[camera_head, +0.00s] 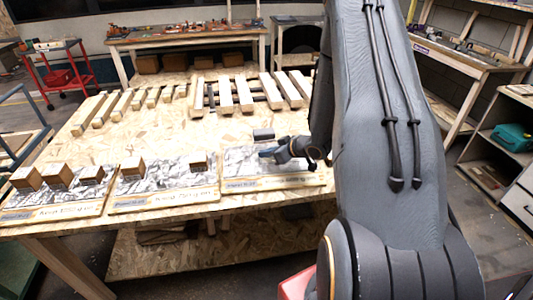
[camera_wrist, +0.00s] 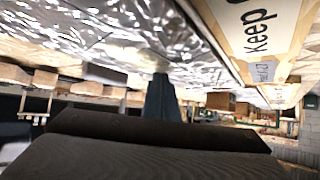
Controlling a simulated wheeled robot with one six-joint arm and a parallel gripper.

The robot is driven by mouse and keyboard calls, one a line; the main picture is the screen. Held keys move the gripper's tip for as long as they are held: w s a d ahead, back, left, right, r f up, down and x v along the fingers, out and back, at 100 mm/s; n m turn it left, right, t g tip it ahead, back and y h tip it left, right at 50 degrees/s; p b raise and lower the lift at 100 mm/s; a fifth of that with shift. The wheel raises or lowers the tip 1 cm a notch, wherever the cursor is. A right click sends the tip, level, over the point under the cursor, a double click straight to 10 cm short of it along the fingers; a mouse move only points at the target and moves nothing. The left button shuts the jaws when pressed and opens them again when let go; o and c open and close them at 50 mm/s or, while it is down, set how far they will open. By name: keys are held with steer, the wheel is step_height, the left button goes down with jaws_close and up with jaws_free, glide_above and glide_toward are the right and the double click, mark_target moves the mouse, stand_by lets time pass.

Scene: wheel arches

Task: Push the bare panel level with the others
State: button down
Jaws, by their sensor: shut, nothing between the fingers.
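The bare foil-topped panel (camera_head: 240,160) lies at the right end of a row of three along the table's front edge. The left panel (camera_head: 25,208) carries three brown blocks; the middle one carries two. My gripper (camera_head: 268,152) is shut and empty, low over the bare panel; contact is not clear. In the wrist view, my gripper (camera_wrist: 158,80) points at the foil surface (camera_wrist: 120,40), beside a label strip reading "Keep" (camera_wrist: 262,35).
A small grey block (camera_head: 263,134) lies just behind the bare panel. Pale wooden slats (camera_head: 235,93) stand farther back on the table (camera_head: 150,135). My arm hides the table's right side. Bare board lies between the panels and the slats.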

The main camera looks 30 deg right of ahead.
steer(key=shift+s+f, duration=0.15)
steer(key=shift+f, duration=0.25)
steer(key=shift+a+f, duration=0.1)
steer(key=shift+s+d+f, duration=0.1)
steer(key=shift+s+d, duration=0.1)
steer(key=shift+s, duration=0.3)
steer(key=shift+s+d, duration=0.15)
steer(key=shift+s, duration=0.3)
steer(key=shift+r+p, duration=0.75)
steer(key=shift+p, duration=0.05)
steer(key=shift+w, duration=0.15)
steer(key=shift+r, duration=0.15)
steer(key=s+d+b, duration=0.2)
steer(key=s+d, duration=0.3)
steer(key=s, duration=0.6)
steer(key=s+d+b, duration=0.2)
steer(key=s+d, duration=0.3)
steer(key=s, duration=0.6)
steer(key=shift+s+b, duration=0.35)
steer(key=shift+r, duration=0.1)
